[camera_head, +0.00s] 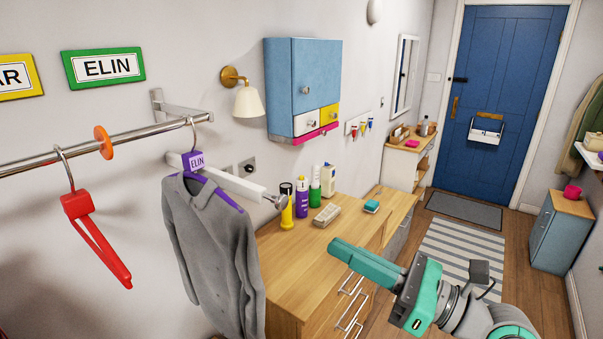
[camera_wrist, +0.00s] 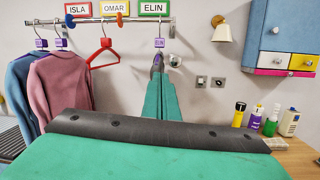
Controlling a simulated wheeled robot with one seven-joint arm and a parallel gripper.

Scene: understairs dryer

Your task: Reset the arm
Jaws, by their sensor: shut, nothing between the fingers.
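My gripper (camera_head: 338,246) has teal fingers that are shut with nothing between them. In the head view it is held out over the floor side of the wooden drawer unit, right of the grey jumper (camera_head: 212,250) and apart from it. The jumper hangs on a purple hanger with an ELIN tag (camera_head: 196,162) at the rail's end. In the wrist view the shut fingers (camera_wrist: 158,72) point toward the rail and hide most of this jumper. The ELIN tag (camera_wrist: 159,43) shows just above the fingertips.
A red empty hanger (camera_head: 92,235) hangs on the metal rail (camera_head: 100,145). Blue (camera_wrist: 24,85) and pink (camera_wrist: 62,85) jumpers hang further left. The drawer unit (camera_head: 300,245) carries several bottles and a remote-like object. A blue wall cabinet (camera_head: 302,80) juts out above. Floor by the striped rug (camera_head: 455,265) is clear.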

